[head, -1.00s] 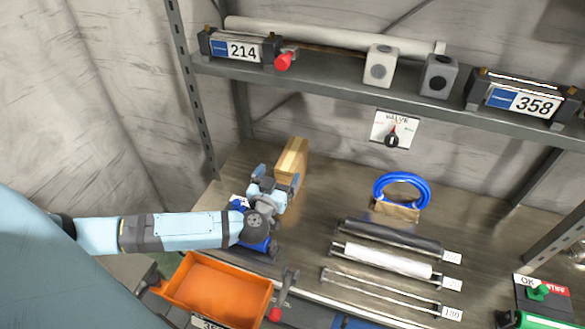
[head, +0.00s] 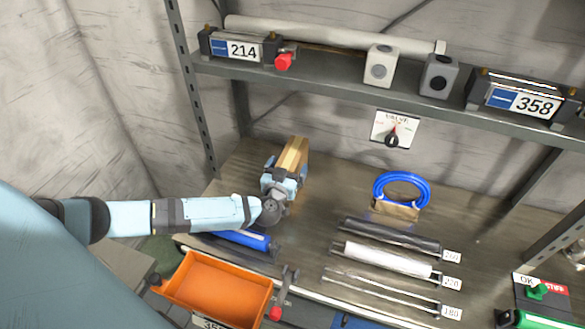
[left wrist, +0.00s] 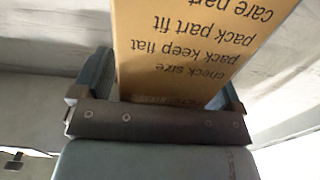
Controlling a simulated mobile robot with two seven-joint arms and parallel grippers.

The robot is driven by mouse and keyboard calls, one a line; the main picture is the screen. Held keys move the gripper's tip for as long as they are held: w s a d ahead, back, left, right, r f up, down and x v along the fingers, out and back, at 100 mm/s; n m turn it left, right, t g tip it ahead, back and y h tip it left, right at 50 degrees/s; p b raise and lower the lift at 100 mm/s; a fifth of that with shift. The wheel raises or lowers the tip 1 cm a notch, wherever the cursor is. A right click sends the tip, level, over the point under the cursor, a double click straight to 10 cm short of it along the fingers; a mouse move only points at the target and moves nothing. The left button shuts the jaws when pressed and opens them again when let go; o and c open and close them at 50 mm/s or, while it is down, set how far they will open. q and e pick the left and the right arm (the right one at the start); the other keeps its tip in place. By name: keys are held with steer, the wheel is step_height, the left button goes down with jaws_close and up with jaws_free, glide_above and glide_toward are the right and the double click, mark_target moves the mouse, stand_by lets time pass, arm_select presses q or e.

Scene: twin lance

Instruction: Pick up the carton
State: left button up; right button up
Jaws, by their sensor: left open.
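The carton (head: 293,155) is a tan upright box on the bench near the back left, under the shelf. In the left wrist view, the carton (left wrist: 190,50) shows a printed face with lines of text, close in front of the gripper. My left gripper (head: 283,172) is open at the carton, with its near end hidden behind the gripper in the head view. In the left wrist view, one finger (left wrist: 92,75) is to the left of the carton and the other (left wrist: 228,92) to its right. My right gripper is not in view.
An orange bin (head: 215,291) stands at the bench's front, with a blue cylinder (head: 242,239) behind it. A blue hose coil (head: 402,190) and several rods lie right of the carton. The metal shelf (head: 330,82) runs above the bench.

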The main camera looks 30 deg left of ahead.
arm_select(q)
steer(key=c, duration=1.2)
